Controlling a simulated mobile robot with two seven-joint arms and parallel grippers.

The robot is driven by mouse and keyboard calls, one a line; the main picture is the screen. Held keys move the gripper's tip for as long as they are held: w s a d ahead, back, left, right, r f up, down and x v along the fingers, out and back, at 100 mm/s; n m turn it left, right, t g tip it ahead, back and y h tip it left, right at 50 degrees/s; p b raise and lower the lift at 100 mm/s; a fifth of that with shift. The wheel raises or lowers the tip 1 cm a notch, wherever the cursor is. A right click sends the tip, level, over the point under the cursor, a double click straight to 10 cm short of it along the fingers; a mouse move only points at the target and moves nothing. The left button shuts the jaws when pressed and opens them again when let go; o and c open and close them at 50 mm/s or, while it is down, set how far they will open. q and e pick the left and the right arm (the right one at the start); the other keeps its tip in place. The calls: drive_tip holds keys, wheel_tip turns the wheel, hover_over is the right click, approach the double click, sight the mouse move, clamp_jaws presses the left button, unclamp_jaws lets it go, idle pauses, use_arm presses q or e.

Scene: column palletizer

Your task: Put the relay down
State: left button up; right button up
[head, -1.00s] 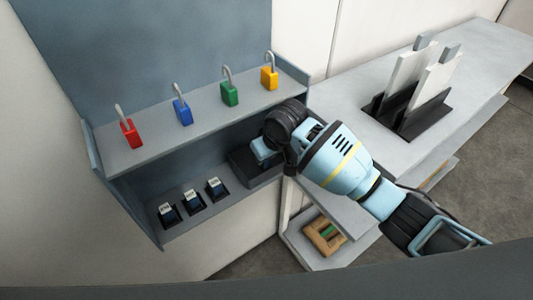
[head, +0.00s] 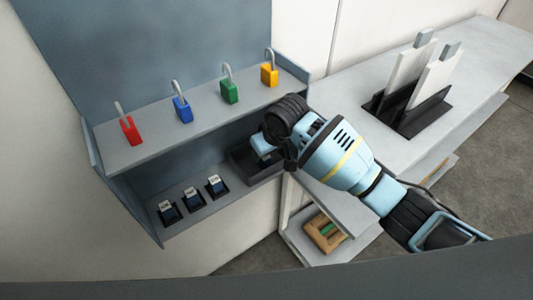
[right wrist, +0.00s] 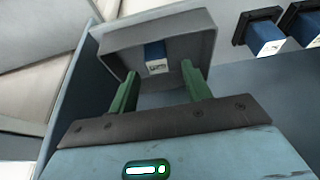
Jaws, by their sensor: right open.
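A blue relay with a white label (right wrist: 155,55) rests in a grey tray (right wrist: 201,22) in the right wrist view. My right gripper (right wrist: 160,72) has its two green fingers spread apart. The relay shows beyond and between the fingertips, apart from both. In the head view my right gripper (head: 262,145) is over the tray (head: 240,167) at the right end of the lower shelf; it and my wrist hide the relay there. My left gripper is not in view.
Three other relays (head: 193,197) sit in black sockets on the lower shelf. Red, blue, green and yellow padlocks (head: 230,92) stand on the upper shelf (head: 150,146) above. A counter (head: 340,100) with a black rack (head: 408,112) of white panels is at right.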

drive_tip(key=v, duration=0.7)
drive_tip(key=shift+s, duration=0.1)
drive_tip(key=s+f+m+t+y, duration=0.25)
drive_tip(key=s+f, duration=0.55)
drive_tip(key=f, duration=0.5)
drive_tip(key=s+d+f+t+h, duration=0.1)
drive_tip(key=s+d+f, duration=0.3)
drive_tip(key=s, duration=0.3)
drive_tip(key=s+d+f+m+t+h, duration=0.1)
drive_tip(key=s+d+f, duration=0.4)
drive_tip(key=s, duration=0.2)
drive_tip(key=s+d+f+t+h, duration=0.1)
drive_tip(key=s+d+f, duration=0.3)
drive_tip(key=s, duration=0.3)
drive_tip(key=shift+s+d+f, duration=0.25)
drive_tip(key=shift+s+d, duration=0.1)
drive_tip(key=shift+d, duration=0.5)
